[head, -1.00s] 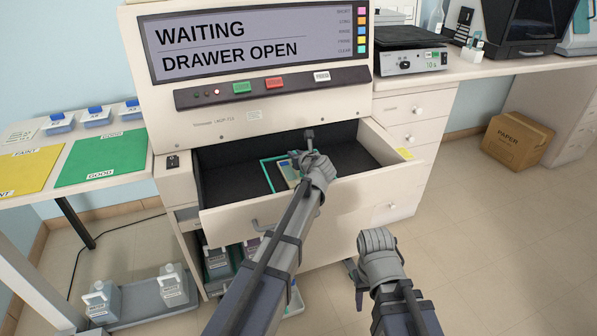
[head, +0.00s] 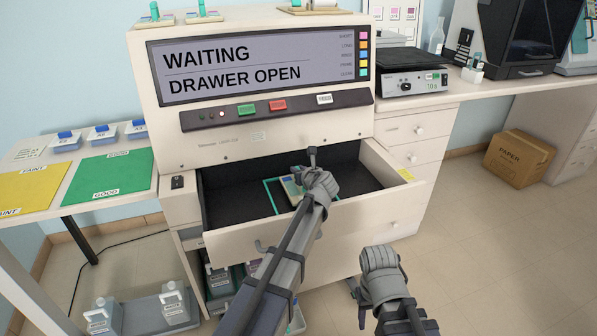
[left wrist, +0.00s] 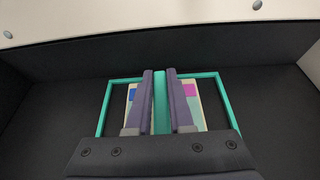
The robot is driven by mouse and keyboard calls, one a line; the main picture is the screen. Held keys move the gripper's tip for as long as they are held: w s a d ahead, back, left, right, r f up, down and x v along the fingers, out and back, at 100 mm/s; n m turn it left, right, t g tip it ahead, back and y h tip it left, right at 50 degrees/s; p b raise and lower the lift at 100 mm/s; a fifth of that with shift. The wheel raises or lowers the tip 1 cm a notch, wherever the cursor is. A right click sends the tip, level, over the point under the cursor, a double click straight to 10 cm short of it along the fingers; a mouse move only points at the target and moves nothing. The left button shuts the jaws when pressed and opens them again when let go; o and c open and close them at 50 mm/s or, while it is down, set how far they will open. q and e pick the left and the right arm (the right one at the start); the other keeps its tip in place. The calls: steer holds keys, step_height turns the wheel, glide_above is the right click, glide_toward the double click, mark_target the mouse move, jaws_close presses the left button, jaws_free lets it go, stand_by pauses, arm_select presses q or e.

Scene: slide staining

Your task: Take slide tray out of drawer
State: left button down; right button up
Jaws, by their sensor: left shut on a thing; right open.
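The slide tray (head: 289,188) lies inside the open drawer (head: 240,205), within a teal rectangular outline (head: 273,197). My left gripper (head: 303,180) reaches down into the drawer over the tray. In the left wrist view its two fingers are shut on the tray's upright teal handle (left wrist: 160,100). Pale tray parts with blue and pink patches (left wrist: 191,91) show on both sides of the fingers. I cannot tell whether the tray touches the drawer floor. My right gripper (head: 379,258) is empty in front of the drawer, to the right; its fingertips are hard to see.
The machine's screen (head: 255,72) reads "WAITING, DRAWER OPEN". A side table (head: 50,215) at left has yellow and green mats (head: 104,174). A bench at right holds a scale (head: 412,84). A cardboard box (head: 519,158) stands on the floor.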

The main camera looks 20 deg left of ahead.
arm_select(q)
step_height(320, 180, up, 8)
steer(key=p, duration=0.7)
